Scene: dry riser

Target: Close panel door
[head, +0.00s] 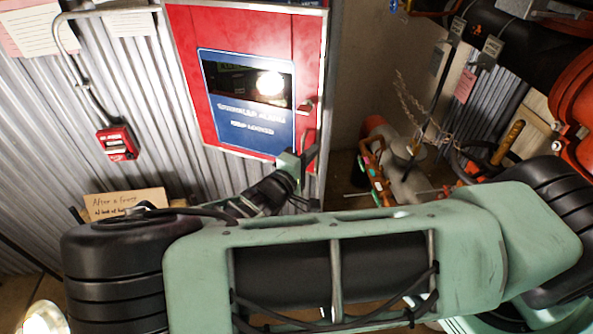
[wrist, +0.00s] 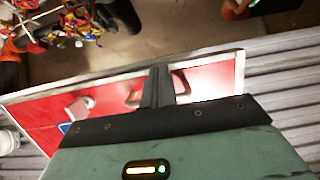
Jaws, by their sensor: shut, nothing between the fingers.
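The red panel door (head: 307,50) has a pale metal border, a blue sign with a dark window, and a small metal latch handle (head: 306,106) on its right side. It is on the corrugated wall, and I cannot tell whether it sits flush in its frame. My gripper (head: 311,153) is shut and empty in front of the door's lower right corner. In the wrist view the shut fingers (wrist: 158,86) overlap the red door (wrist: 110,84) near its pale edge. Whether they touch it is unclear. My arm hides the area below the door.
A small red alarm box (head: 117,143) with conduit is on the wall to the left. A cardboard note (head: 127,202) stands below it. Pipes, a red-orange valve body (head: 578,95) and a grey cylinder (head: 408,170) crowd the right side. The space just right of the door looks open.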

